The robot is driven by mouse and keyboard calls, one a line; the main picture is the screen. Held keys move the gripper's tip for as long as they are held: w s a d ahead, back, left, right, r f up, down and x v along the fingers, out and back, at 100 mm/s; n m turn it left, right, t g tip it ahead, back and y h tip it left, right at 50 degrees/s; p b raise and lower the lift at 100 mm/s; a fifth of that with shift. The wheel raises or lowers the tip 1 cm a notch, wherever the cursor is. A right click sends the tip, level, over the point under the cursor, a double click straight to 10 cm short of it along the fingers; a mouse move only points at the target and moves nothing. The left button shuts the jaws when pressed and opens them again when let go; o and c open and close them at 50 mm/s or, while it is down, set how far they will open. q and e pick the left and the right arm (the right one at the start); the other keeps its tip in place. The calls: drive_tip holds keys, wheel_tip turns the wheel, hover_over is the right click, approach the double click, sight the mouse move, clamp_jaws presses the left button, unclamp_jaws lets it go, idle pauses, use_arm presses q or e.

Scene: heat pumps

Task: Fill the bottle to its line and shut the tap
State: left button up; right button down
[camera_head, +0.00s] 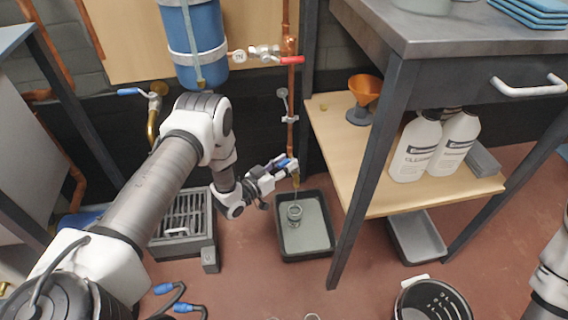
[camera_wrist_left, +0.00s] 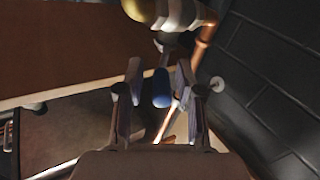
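The bottle (camera_head: 295,214) stands upright in a dark tray (camera_head: 318,249) on the floor, below the brass tap (camera_head: 296,180). A thin line, seemingly water, runs from the spout to the bottle's mouth. The bottle's fill line and level are too small to tell. My left gripper (camera_head: 284,168) is at the tap's blue handle (camera_head: 283,162). In the left wrist view the fingers of the left gripper (camera_wrist_left: 159,85) are apart, with the blue handle (camera_wrist_left: 161,100) between them and gaps on both sides. My right arm shows at the right edge; its gripper is out of view.
A wooden shelf (camera_head: 345,190) under the bench stands right of the tray, holding an orange funnel (camera_head: 364,90) and white bottles (camera_head: 416,148). A red-handled valve (camera_head: 291,60) is above on the copper pipe. A floor drain grate (camera_head: 183,222) lies left, a black bucket (camera_head: 432,300) front right.

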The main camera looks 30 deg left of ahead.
use_arm(q)
drive_tip(key=v, duration=1.2)
